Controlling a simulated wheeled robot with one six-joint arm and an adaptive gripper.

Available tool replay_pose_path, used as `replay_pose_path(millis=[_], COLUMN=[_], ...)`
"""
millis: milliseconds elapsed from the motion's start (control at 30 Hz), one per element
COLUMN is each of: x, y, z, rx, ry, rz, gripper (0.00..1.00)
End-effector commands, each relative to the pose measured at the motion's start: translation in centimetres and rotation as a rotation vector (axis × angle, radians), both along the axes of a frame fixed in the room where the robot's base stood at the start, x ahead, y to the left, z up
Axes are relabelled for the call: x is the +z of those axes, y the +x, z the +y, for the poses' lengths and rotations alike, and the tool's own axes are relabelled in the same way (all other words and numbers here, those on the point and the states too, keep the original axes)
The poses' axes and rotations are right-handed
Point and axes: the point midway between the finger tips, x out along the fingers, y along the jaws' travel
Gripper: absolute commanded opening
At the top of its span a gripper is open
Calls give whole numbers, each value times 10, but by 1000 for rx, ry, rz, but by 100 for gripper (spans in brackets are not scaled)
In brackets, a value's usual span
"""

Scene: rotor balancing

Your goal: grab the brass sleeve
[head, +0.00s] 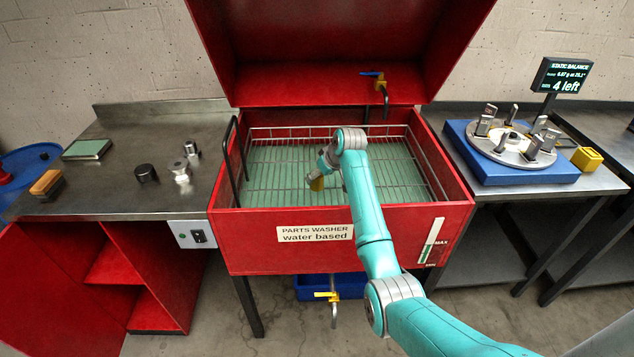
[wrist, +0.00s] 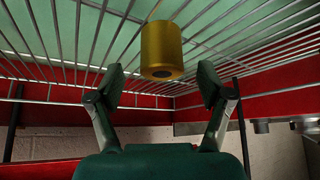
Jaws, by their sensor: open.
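The brass sleeve (wrist: 161,48) is a short golden cylinder with a dark hole in the end that faces the wrist camera. It shows against the wire basket (head: 270,135) of the red parts washer; I cannot tell whether it touches the wires. In the head view the sleeve (head: 316,184) is a small yellow shape just below my gripper (head: 325,163), partly hidden. In the wrist view my gripper (wrist: 160,86) is open, its two dark fingers spread wide. The sleeve is centred between the fingers and just beyond their tips, with a gap on both sides.
The red washer walls (head: 245,225) and raised lid (head: 330,50) surround the basket, with a blue-handled tap (head: 374,80) at the back. A metal bench (head: 100,200) with small parts stands left. A balancing stand (head: 510,145) stands right. The rest of the basket looks clear.

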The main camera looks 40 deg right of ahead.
Motion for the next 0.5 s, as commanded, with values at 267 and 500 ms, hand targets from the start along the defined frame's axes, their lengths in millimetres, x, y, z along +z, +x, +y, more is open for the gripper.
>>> replay_pose_path(millis=[267,500], x=[-28,-29], y=[17,19], z=[2,2], rx=[-1,-1], ry=[1,0], rz=[2,-1], gripper=[79,79])
